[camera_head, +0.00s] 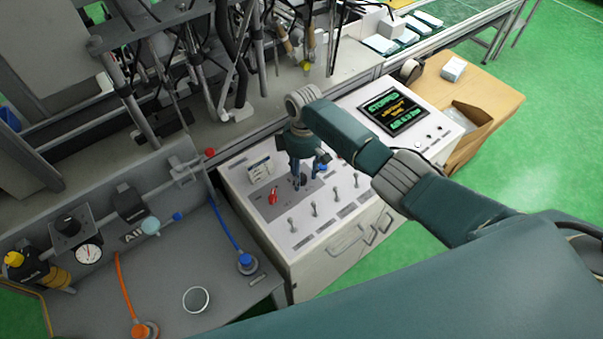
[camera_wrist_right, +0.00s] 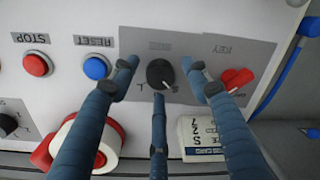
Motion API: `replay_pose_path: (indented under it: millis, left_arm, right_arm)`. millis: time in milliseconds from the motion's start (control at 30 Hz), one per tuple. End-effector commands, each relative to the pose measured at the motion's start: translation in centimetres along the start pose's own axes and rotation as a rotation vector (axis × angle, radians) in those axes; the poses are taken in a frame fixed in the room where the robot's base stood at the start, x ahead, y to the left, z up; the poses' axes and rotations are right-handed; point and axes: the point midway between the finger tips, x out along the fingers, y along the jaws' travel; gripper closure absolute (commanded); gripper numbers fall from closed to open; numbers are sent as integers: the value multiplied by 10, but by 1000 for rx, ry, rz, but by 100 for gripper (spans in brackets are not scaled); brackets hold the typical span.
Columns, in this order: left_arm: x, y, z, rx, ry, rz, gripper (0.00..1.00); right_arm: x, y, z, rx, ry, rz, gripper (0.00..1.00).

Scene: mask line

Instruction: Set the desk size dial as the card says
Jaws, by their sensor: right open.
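The size dial (camera_wrist_right: 160,74) is a round black knob on a grey plate in the right wrist view. A letter L shows beside it; I cannot tell exactly where its pointer stands. My right gripper (camera_head: 303,181) is over the control desk (camera_head: 335,227), fingers pointing down. Its three fingers are open and spread around the dial, with no clear grip on it. The card (camera_head: 260,169) stands on the desk left of the gripper. It also shows in the right wrist view (camera_wrist_right: 200,138), upside down and partly covered by a finger. My left gripper is out of view.
A red key switch (camera_wrist_right: 237,80) and a blue reset button (camera_wrist_right: 96,68) flank the dial closely. A red stop button (camera_wrist_right: 37,64) lies beyond. Several toggle switches line the desk's front. A screen (camera_head: 393,112) headed STOPPED is at the right.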

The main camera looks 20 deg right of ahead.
Motion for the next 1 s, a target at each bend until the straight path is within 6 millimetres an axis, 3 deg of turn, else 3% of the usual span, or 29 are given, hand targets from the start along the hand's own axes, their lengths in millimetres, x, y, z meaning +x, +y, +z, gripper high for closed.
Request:
replay_pose_path:
  millis: [167, 600, 800, 1000]
  left_arm:
    - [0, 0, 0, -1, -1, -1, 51]
    - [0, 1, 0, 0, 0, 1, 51]
    - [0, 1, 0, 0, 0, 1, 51]
    - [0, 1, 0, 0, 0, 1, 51]
  right_arm:
    - [-16, 1, -1, 1, 3, 2, 53]
    - [-103, 1, -1, 0, 2, 2, 53]
    - [-118, 0, 0, 0, 1, 1, 53]
    - [-120, 0, 0, 0, 0, 0, 53]
